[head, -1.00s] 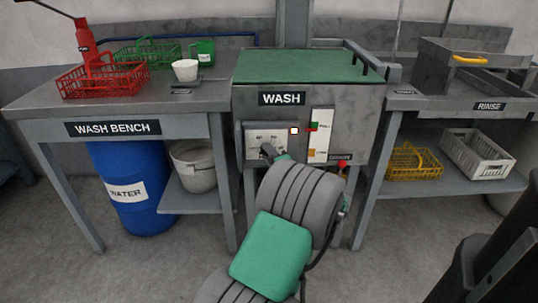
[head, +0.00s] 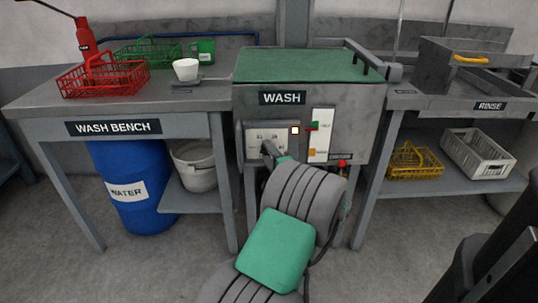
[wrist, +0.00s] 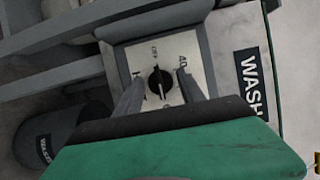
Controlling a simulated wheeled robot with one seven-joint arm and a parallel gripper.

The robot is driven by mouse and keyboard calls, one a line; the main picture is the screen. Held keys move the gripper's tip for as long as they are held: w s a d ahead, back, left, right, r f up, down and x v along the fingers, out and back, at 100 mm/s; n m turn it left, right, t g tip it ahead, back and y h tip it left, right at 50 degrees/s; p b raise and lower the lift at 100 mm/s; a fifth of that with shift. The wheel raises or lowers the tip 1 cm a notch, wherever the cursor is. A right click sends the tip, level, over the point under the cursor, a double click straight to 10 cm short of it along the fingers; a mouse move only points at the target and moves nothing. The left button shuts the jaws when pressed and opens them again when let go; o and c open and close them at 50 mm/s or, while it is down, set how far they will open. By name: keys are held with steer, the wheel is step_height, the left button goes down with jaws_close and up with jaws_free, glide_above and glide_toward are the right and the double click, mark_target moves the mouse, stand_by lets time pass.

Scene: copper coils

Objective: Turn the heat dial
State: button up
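The heat dial (wrist: 160,82) is a black knob with a pale pointer line on a white marked plate, seen in the wrist view. The plate (head: 254,138) is on the left of the grey wash unit's front in the head view, where my arm hides the dial itself. My gripper (wrist: 160,76) is open and empty, with one finger on each side of the dial. Gaps show between the fingers and the knob. In the head view my gripper (head: 268,150) is in front of the plate's lower part.
The wash unit (head: 350,95) has a white gauge strip (head: 320,125) and a small lit square (head: 295,130) right of the plate. The wash bench (head: 40,110) with red and green baskets stands left. A rinse bench (head: 400,105) stands right. A blue barrel (head: 135,185) is below.

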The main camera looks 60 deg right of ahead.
steer(key=shift+o, duration=0.9)
steer(key=shift+s, duration=0.1)
steer(key=p+v, duration=0.1)
steer(key=v, duration=0.6)
steer(key=shift+s+a+p, duration=0.25)
steer(key=shift+a+p, duration=0.05)
steer(key=shift+p, duration=0.05)
